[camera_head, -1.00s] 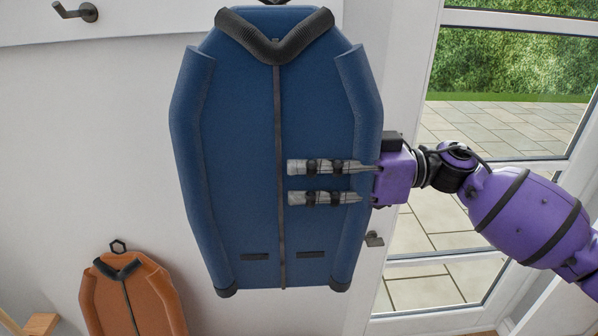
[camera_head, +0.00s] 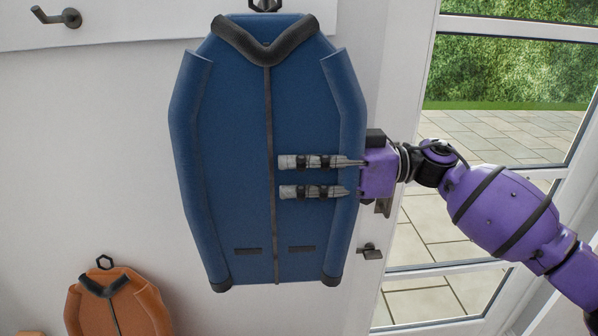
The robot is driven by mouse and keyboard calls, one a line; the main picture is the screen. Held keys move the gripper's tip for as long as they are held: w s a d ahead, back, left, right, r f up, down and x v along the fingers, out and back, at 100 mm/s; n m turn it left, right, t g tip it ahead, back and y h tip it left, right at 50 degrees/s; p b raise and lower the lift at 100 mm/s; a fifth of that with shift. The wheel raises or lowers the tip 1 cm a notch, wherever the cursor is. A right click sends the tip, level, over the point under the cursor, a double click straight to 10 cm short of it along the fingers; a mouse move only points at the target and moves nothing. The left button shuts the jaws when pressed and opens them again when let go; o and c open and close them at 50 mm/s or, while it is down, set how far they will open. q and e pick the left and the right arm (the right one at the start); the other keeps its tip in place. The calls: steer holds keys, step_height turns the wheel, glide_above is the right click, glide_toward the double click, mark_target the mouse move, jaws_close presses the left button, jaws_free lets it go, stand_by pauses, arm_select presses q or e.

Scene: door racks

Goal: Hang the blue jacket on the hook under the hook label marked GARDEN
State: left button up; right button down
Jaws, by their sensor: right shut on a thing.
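The blue jacket (camera_head: 235,200) hangs upright in the middle of the view, with a dark collar and a centre zip. My right gripper (camera_head: 285,176) comes from the right, its two grey fingers lying across the jacket's front; it is shut on the jacket. A dark hook or loop piece (camera_head: 265,5) shows just above the collar at the top edge. Whether the jacket's loop is around a hook cannot be told. Another dark hook (camera_head: 60,17) on the white rail at upper left is empty. No GARDEN label is in view. My left gripper is not in view.
An orange jacket (camera_head: 118,305) with a hexagonal loop is at lower left, below the rail (camera_head: 130,17). A glazed door (camera_head: 480,125) with a dark handle (camera_head: 369,251) stands at the right, behind my right arm. The wall between is bare.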

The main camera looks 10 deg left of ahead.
arm_select(q)
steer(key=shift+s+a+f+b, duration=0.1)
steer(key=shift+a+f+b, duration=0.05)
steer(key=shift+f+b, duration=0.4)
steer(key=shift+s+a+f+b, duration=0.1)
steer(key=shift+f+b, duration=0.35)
steer(key=shift+b, duration=0.15)
arm_select(e)
steer(key=w, duration=0.1)
steer(key=w+f, duration=0.1)
steer(key=w, duration=0.1)
steer(key=w+a, duration=0.1)
steer(key=shift+w+a+f, duration=0.1)
steer(key=shift+w+f, duration=0.05)
steer(key=shift+w, duration=0.1)
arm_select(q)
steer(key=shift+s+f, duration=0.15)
arm_select(e)
steer(key=shift+f, duration=0.15)
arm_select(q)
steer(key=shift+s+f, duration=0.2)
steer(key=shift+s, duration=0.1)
